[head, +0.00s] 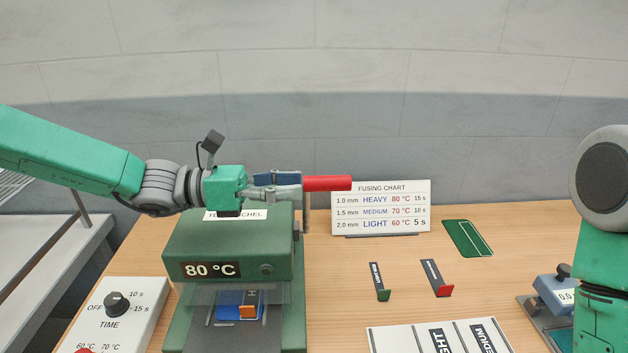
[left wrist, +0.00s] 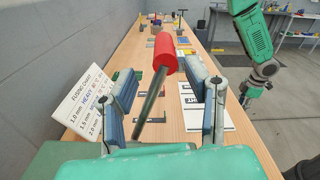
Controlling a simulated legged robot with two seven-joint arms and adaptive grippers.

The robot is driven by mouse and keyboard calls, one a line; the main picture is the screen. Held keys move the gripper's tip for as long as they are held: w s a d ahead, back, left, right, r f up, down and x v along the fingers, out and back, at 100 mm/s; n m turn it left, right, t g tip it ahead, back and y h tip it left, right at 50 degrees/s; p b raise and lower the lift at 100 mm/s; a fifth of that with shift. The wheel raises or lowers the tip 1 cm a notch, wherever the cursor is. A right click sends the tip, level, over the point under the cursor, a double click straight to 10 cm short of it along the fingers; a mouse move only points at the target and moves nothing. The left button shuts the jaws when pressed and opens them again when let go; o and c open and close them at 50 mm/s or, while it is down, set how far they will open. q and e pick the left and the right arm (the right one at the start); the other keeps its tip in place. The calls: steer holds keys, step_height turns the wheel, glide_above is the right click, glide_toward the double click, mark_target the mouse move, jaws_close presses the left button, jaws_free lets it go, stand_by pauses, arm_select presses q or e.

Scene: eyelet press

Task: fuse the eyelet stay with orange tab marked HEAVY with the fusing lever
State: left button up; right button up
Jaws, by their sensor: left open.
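The eyelet stay with the orange tab (head: 247,312) lies in the front opening of the green press (head: 235,248); part of it is hidden under the press head. The fusing lever has a red handle (head: 326,183) pointing right, above the press. My left gripper (head: 293,186) is at the lever. In the left wrist view, its two fingers stand apart on either side of the lever's dark rod (left wrist: 150,106), with the red handle (left wrist: 166,50) beyond. My right arm shows at the right edge of the head view; its gripper (left wrist: 246,96) is small in the left wrist view.
A fusing chart (head: 381,207) stands behind the press and reads HEAVY 80 °C, 15 s. The press display reads 80 °C. A timer box (head: 118,315) stands at left. Stays with green and red tabs (head: 437,279) lie right, near a white sheet (head: 440,338).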

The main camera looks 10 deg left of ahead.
mark_target(318, 186)
arm_select(q)
steer(key=d, duration=0.3)
steer(key=shift+w+d+r, duration=0.1)
steer(key=shift+d, duration=0.4)
steer(key=shift+w+d, duration=0.1)
steer(key=shift+d, duration=0.35)
steer(key=shift+a, duration=0.2)
jaws_close()
arm_select(e)
steer(key=shift+d+r, duration=0.15)
steer(key=shift+d, duration=0.15)
